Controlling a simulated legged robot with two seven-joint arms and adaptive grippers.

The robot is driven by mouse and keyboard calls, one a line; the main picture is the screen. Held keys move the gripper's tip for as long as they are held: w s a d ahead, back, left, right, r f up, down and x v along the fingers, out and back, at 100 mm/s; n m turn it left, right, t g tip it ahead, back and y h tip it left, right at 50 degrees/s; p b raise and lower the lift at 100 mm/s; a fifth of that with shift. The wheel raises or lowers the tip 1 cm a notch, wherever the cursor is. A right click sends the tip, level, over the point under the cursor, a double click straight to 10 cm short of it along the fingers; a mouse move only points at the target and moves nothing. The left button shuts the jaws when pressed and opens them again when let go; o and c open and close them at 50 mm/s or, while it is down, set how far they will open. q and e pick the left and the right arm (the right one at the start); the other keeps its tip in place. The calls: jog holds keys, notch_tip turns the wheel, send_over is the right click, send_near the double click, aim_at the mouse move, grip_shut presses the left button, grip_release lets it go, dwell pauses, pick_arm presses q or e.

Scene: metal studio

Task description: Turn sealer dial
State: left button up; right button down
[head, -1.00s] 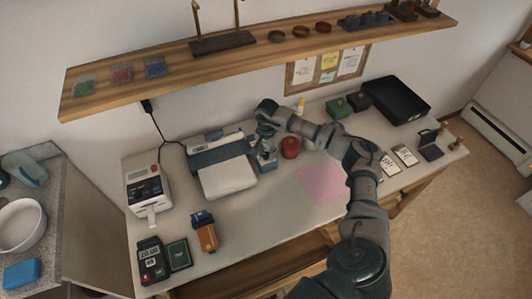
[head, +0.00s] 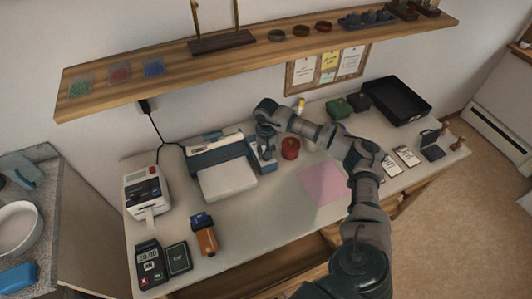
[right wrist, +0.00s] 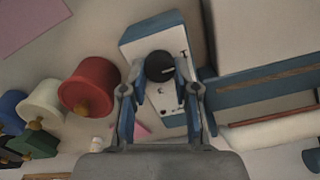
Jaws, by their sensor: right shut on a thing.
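The sealer's dial (right wrist: 158,67) is a dark round knob with a pale pointer mark, on a white panel with blue sides (right wrist: 170,102) in the right wrist view. The sealer (head: 228,182) is the blue and white machine at the back of the bench in the head view. My right gripper (right wrist: 160,76) has one finger on each side of the dial and is shut on it. In the head view my right gripper (head: 265,143) is at the sealer's right end, where the dial is hidden. My left gripper is not in view.
A red spool (head: 290,148) stands close right of my right gripper; it also shows in the right wrist view (right wrist: 92,84). A pink sheet (head: 322,183) lies farther right. A label printer (head: 146,190) stands left. A wooden shelf (head: 240,58) runs above the bench.

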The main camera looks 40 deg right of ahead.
jog(key=shift+w+d+r, duration=0.15)
jog(key=shift+r, duration=0.05)
jog(key=c, duration=1)
grip_release()
jog(key=shift+o, duration=0.7)
jog(key=shift+f, duration=0.2)
notch_tip(320, 180, up, 12)
jog(key=shift+f, duration=0.1)
